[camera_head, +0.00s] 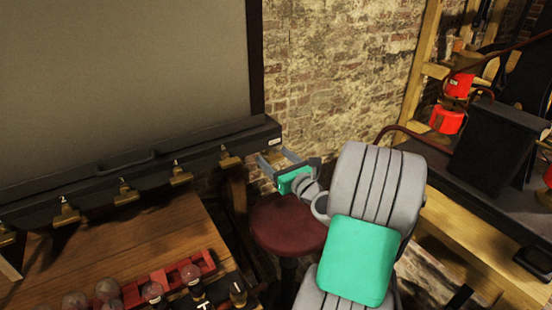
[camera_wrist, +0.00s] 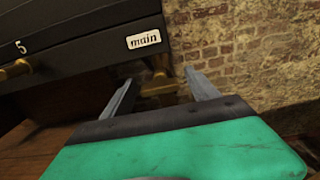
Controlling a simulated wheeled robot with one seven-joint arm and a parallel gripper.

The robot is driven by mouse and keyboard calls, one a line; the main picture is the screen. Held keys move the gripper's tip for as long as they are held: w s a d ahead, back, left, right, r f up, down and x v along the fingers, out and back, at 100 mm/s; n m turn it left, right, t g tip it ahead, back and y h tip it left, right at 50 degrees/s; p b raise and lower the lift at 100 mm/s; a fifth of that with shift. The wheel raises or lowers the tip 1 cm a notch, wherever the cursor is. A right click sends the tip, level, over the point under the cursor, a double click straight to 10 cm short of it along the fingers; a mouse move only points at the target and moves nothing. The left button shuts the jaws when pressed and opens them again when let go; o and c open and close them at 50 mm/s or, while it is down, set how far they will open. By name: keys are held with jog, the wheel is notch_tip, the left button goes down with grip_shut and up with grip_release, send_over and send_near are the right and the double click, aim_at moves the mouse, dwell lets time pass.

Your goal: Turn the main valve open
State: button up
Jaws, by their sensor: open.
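The main valve (camera_wrist: 158,88) is a brass fitting under the dark panel rail, below the white label "main" (camera_wrist: 144,39). In the head view, its brass (camera_head: 275,157) shows at the rail's right end. My gripper (camera_head: 276,158) is open, its fingers pointing at the rail's right end. In the wrist view, the two fingers of my gripper (camera_wrist: 158,77) stand left and right of the valve, with gaps on both sides. I cannot tell how deep the valve sits between them. Its lower part is partly hidden by the gripper body.
More brass valves (camera_head: 180,175) line the rail (camera_head: 150,165) to the left; the one marked 5 (camera_wrist: 15,70) is nearest. A wooden bench (camera_head: 140,245) with glass bulbs (camera_head: 107,289) is below. A red stool (camera_head: 285,228) stands under my arm. A black box (camera_head: 497,148) is on the right.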

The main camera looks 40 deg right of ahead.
jog(key=shift+c, duration=0.3)
jog(key=c, duration=1.3)
jog(key=shift+n, duration=0.3)
jog(key=n+b, duration=0.1)
jog(key=n, duration=0.4)
jog(key=shift+f, duration=0.15)
jog(key=n+b, duration=0.1)
jog(key=n, duration=0.1)
jog(key=shift+n, duration=0.4)
jog(key=shift+n+b, duration=1.05)
jog(key=shift+n, duration=0.55)
